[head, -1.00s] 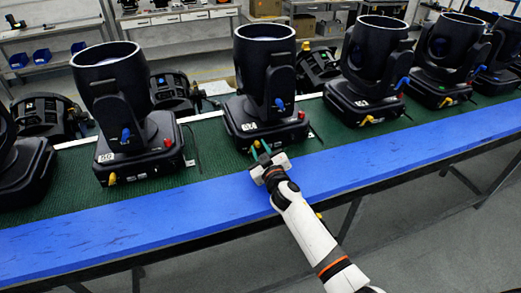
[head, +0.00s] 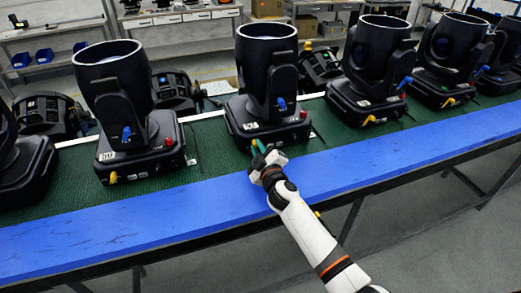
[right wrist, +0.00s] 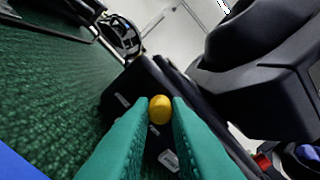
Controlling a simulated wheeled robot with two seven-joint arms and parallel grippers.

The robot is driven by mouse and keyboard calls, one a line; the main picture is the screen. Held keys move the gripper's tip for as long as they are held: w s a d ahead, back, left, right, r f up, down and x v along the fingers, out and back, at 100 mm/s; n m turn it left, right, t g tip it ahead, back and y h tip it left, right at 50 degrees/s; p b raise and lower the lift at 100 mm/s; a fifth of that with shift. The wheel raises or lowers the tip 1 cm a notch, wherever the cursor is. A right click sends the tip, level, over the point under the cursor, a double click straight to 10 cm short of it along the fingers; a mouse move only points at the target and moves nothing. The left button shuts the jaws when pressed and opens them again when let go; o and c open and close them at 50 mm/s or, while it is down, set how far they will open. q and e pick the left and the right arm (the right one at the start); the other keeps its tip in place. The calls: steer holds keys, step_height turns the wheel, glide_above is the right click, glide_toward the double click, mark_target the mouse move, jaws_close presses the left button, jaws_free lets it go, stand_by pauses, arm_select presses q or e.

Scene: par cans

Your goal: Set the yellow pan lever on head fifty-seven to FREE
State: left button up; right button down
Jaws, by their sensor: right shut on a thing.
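The moving head in the middle of the row (head: 264,75) stands upright on its black base, with a small white label (head: 250,126) too small to read surely. Its yellow pan lever (right wrist: 160,109) shows as a round knob in the right wrist view, low on the base. My right gripper (head: 258,147) reaches the front left of this base. Its teal fingers (right wrist: 160,125) are shut on the yellow lever, one on each side. In the head view the fingers mostly hide the lever. Its FREE marking cannot be read. My left gripper is not in view.
Another head (head: 115,85) stands to the left with its own yellow lever (head: 114,177); several more stand to the right, the nearest close by (head: 375,60). A red part (head: 303,114) sits at the base's right. The blue table edge (head: 130,222) in front is clear.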

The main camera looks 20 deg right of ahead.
steer(key=n, duration=0.2)
steer(key=a+n, duration=0.1)
steer(key=shift+f+n, duration=0.1)
steer(key=shift+n, duration=0.3)
steer(key=shift+a+f+n+b, duration=0.1)
steer(key=shift+a+n+b, duration=0.15)
steer(key=shift+n, duration=0.65)
steer(key=shift+a+n+b, duration=0.2)
steer(key=shift+n+b, duration=0.05)
steer(key=shift+n, duration=0.65)
steer(key=c, duration=1.4)
jaws_free()
steer(key=shift+s, duration=0.15)
steer(key=s+b, duration=0.1)
steer(key=s, duration=1.1)
steer(key=shift+d+b, duration=0.15)
steer(key=shift+b, duration=0.15)
steer(key=shift+w, duration=0.1)
